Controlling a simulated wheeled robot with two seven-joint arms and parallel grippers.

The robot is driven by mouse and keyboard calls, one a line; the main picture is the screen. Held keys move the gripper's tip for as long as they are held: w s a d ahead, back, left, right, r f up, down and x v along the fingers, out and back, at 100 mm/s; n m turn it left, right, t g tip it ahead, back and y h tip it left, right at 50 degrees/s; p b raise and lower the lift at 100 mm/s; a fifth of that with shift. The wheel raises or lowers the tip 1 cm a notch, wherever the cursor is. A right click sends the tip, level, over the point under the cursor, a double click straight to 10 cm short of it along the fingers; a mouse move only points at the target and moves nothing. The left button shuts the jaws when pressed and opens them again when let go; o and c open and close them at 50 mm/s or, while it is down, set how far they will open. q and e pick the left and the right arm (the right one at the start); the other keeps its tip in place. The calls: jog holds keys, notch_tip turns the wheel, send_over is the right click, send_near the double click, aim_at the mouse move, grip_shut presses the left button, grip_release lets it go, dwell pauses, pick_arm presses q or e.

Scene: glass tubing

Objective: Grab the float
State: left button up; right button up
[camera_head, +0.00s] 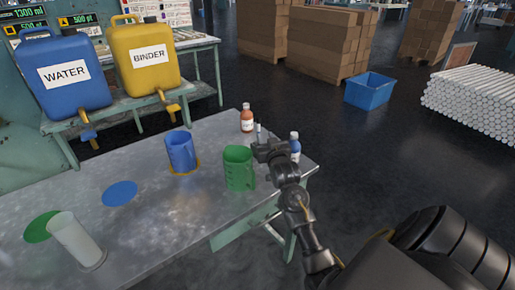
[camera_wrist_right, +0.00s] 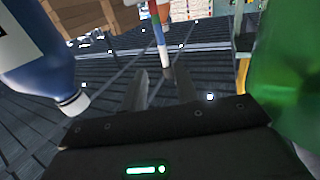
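The float looks like a thin upright stick, seen in the right wrist view (camera_wrist_right: 159,38) with red, white and blue bands and a darker end. In the head view a thin pale upright piece beside my right gripper (camera_head: 265,150) seems to be the same float (camera_head: 258,130). In the wrist view my right gripper's two fingers (camera_wrist_right: 163,92) are apart with nothing between them. The float stands just beyond the fingertips, roughly in line with the gap. My left gripper is not in view.
A blue jug (camera_head: 180,153) and a clear cylinder (camera_head: 77,243) stand left on the metal table (camera_head: 165,222).

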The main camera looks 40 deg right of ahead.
aim_at(259, 128)
jog(key=x, duration=0.4)
jog(key=p+x, duration=0.1)
jog(key=x, duration=0.1)
jog(key=shift+w+a, duration=0.2)
jog(key=shift+w, duration=0.25)
jog(key=shift+w+d, duration=0.25)
jog(key=shift+w, duration=0.2)
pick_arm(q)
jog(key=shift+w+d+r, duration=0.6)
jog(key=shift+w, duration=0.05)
pick_arm(e)
grip_shut()
